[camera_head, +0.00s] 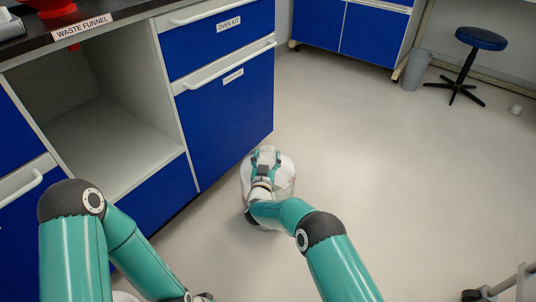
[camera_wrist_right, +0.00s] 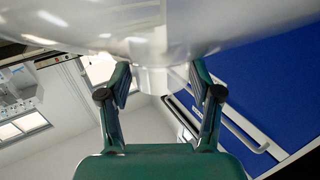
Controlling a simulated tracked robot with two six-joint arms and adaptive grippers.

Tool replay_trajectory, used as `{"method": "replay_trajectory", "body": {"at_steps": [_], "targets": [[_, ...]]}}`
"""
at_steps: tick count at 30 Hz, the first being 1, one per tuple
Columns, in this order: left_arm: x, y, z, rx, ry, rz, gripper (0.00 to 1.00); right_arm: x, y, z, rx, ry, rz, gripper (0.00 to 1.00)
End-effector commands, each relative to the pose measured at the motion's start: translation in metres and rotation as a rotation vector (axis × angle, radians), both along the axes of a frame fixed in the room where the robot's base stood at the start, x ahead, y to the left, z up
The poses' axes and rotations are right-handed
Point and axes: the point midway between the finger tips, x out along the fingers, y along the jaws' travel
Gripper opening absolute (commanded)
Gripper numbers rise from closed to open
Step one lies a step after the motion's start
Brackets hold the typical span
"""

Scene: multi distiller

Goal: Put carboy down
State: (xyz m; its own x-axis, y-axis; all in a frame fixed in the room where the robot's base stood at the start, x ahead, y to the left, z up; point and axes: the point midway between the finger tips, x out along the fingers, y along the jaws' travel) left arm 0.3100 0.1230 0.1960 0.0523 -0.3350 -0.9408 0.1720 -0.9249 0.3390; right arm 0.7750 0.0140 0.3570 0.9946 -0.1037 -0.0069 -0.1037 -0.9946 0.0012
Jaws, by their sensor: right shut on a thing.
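The carboy (camera_head: 287,178) is a translucent whitish round vessel in front of the blue cabinet in the head view. My right gripper (camera_head: 265,154) is at its top and shut on it. In the right wrist view the carboy (camera_wrist_right: 165,30) fills the top, with the two fingers of my right gripper (camera_wrist_right: 160,85) reaching up to it. My arm hides part of the carboy's lower side, and I cannot tell whether its base touches the floor. My left arm is at the lower left of the head view; its jaws do not show clearly at the bottom edge.
The blue cabinet (camera_head: 225,120) with white handles stands close on the left. An open white compartment (camera_head: 110,140) lies under the dark counter. A blue stool (camera_head: 481,39) and a grey bin (camera_head: 415,70) stand at the back right. The pale floor (camera_head: 400,170) to the right is clear.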

Motion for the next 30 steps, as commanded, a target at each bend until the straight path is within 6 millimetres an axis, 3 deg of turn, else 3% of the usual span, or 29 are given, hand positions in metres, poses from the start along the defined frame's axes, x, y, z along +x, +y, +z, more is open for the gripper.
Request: {"method": "replay_trajectory", "body": {"at_steps": [1, 11, 12, 16, 30], "targets": [[0.0, 0.0, -0.004, 0.0, 0.0, 0.0, 1.0, 0.004, -0.001, 0.007, 0.002, -0.03, -0.005, 0.0], [0.0, 0.0, -0.005, 0.0, 0.0, 0.0, 1.0, 0.003, -0.001, 0.002, 0.002, -0.029, -0.004, 0.0], [0.0, 0.0, -0.006, 0.0, 0.0, 0.0, 1.0, 0.0, 0.0, -0.013, 0.0, 0.0, -0.001, 0.69], [0.0, 0.0, -0.006, 0.0, 0.0, 0.0, 1.0, 0.0, 0.0, -0.012, 0.0, 0.0, -0.001, 0.89], [0.0, 0.0, -0.001, 0.0, 0.0, 0.0, 1.0, -0.006, 0.001, -0.01, -0.001, -0.001, 0.0, 0.89]]}}
